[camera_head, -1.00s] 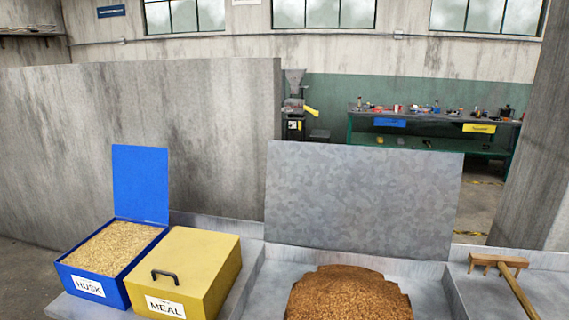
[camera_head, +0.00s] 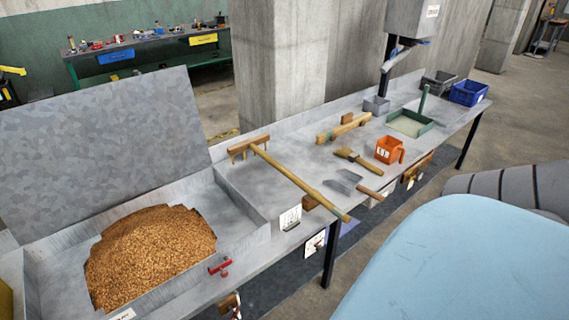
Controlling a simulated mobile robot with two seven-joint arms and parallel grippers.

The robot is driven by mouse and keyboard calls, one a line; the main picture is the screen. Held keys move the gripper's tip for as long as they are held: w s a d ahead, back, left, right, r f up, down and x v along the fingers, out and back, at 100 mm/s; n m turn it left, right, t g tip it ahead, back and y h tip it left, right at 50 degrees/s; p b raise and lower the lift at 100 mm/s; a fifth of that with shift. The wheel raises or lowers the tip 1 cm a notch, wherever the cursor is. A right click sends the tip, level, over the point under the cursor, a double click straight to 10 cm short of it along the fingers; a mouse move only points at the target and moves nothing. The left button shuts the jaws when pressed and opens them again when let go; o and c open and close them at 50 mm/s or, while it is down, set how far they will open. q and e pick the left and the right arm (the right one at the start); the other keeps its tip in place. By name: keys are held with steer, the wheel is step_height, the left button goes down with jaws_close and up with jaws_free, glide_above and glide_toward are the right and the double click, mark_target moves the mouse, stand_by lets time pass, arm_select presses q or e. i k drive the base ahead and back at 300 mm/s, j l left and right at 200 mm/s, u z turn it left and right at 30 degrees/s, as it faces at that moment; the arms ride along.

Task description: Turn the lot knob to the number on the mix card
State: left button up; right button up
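A small white card (camera_head: 291,218) stands on the bench beside the rake handle; its marks are too small to read, and I cannot tell whether it is the mix card. A white plate with a dark mark (camera_head: 314,243) is on the bench's front face below it. It may be the lot knob's dial, but its setting cannot be read. A red handle (camera_head: 220,267) sits at the front edge of the grain trough. Neither of my grippers is in view.
The trough holds a brown grain heap (camera_head: 150,255). A wooden rake (camera_head: 290,178), brush (camera_head: 358,160), scraper (camera_head: 345,181), orange cup (camera_head: 389,150) and green tray (camera_head: 410,123) lie along the bench. A blue bin (camera_head: 468,93) stands at the far end. A large pale blue surface fills the lower right.

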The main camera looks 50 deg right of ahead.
mark_target(319, 248)
steer(key=z, duration=1.9)
steer(key=i+l+u, duration=0.25)
steer(key=u, duration=0.15)
steer(key=i+l+u, duration=0.15)
steer(key=l+u, duration=0.2)
steer(key=l, duration=0.1)
